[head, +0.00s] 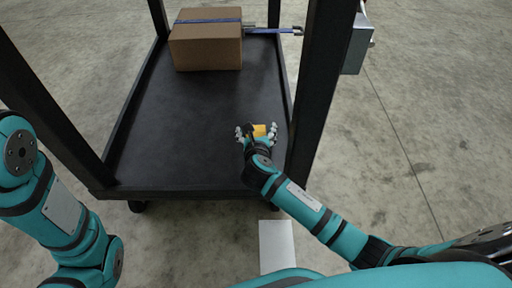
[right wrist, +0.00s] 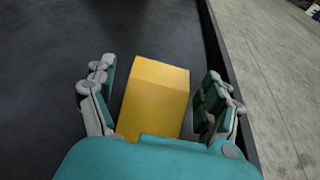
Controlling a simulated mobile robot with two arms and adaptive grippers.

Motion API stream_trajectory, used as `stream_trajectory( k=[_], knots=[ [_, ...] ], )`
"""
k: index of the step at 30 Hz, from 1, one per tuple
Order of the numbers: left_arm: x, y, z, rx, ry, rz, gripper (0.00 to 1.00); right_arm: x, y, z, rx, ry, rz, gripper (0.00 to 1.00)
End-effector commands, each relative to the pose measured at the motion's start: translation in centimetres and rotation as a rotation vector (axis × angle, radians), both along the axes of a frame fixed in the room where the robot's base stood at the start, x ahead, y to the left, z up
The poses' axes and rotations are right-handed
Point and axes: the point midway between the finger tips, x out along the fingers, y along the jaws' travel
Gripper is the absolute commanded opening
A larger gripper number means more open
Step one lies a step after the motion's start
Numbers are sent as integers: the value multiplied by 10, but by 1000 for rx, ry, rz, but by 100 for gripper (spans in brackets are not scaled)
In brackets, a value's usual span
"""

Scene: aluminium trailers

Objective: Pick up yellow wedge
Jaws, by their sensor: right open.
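The yellow wedge (head: 259,130) lies on the black deck of the cart (head: 180,120), near its right edge. It is small in the head view and partly covered by my right gripper (head: 257,133). In the right wrist view the wedge (right wrist: 155,95) sits between the two open fingers of my right gripper (right wrist: 158,95). A gap shows on both sides, wider at the left fingertip, and its near end is hidden by the palm. My left arm is at the left of the head view, but its gripper is out of sight.
Dark posts rise at the cart's corners, one (head: 318,90) just right of my right gripper. A grey box (head: 357,45) hangs outside it. The deck's middle is clear.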

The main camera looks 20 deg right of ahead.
Motion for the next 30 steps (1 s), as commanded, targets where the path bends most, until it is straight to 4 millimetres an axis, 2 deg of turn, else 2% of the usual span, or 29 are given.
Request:
stream_trajectory(
  k=[7,23,30],
  knots=[
    [-1,0,1,0,-2,0,40,1,0,1,0,-1,1,83],
    [-1,0,1,0,-3,0,40,1,0,1,1,-1,1,14],
    [-1,0,2,0,-3,0,40,1,0,3,1,-2,1,14]
  ],
)
